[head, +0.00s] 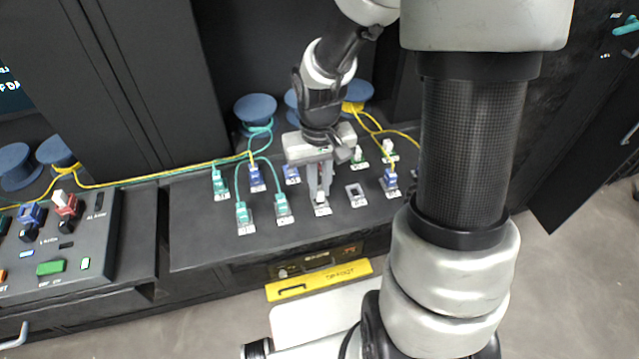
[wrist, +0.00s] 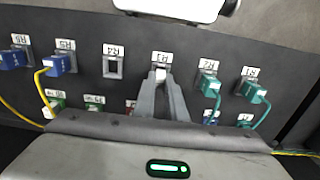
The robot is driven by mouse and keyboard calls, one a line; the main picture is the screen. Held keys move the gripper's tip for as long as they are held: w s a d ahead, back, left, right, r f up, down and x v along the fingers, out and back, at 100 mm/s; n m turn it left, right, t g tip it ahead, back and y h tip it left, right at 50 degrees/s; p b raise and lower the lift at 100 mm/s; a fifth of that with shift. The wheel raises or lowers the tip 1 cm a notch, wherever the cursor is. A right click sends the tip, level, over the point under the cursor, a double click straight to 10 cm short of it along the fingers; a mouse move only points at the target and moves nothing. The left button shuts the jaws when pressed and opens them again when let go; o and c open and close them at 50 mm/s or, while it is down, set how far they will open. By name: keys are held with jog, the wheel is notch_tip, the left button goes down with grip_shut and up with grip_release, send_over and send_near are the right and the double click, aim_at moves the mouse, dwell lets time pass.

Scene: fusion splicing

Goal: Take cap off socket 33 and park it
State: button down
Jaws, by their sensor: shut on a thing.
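My gripper (head: 320,196) reaches down over the front row of sockets on the dark sloping panel (head: 200,248). In the wrist view my gripper (wrist: 160,84) has its two grey fingers converging on a small white cap (wrist: 160,74). The cap is at the front-row socket whose plate (head: 322,210) lies right under the fingers. The fingers hide most of this socket, so I cannot tell whether the cap is fully seated or slightly lifted. The socket's label (wrist: 161,57) appears upside down in the wrist view and is hard to read.
An empty square socket (head: 356,194) is beside the gripper. Plugs with teal cables (head: 282,208) stand left, and a blue plug (head: 390,180) with a yellow cable stands right. Blue spools (head: 255,108) are behind. A yellow labelled strip (head: 320,280) is at the front.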

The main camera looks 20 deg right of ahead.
jog(key=shift+f+b, duration=0.45)
jog(key=shift+f, duration=0.15)
jog(key=shift+r, duration=0.1)
jog(key=c, duration=1.7)
grip_release()
notch_tip(320, 180, up, 18)
jog(key=shift+f+p, duration=0.25)
jog(key=shift+p, duration=1)
